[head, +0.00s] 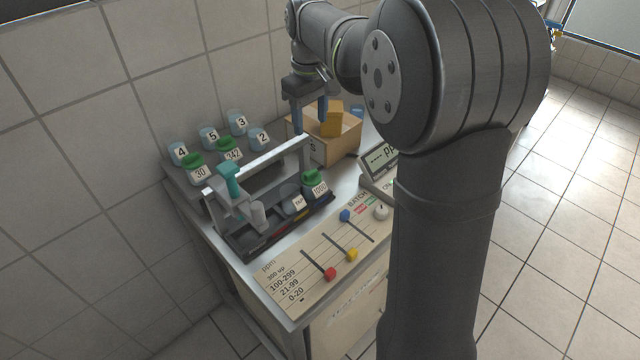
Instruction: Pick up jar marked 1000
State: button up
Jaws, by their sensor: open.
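The jar marked 1000 (315,186) has a green lid and a white label. It stands upright at the right end of the dark rack tray (262,244), beside a small jar with a white label (299,202). My gripper (309,122) points down, open and empty, above and behind the jar, near the cardboard box and the rack's top bar. It is apart from the jar. The far side of the jar is hidden.
Jars marked 30 (199,174), 342 (230,153) and several numbered cups stand on the back shelf. The rack's pale bar (262,158) rises behind the jar. A cardboard box (335,150), a display (381,162) and a slider panel (318,262) stand nearby.

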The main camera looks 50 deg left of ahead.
send_near(312, 173)
jog(key=f, duration=0.5)
jog(key=shift+w+a+f, duration=0.15)
jog(key=shift+a, duration=0.05)
jog(key=shift+d+f, duration=0.2)
jog(key=shift+f, duration=2.55)
jog(key=c, duration=0.6)
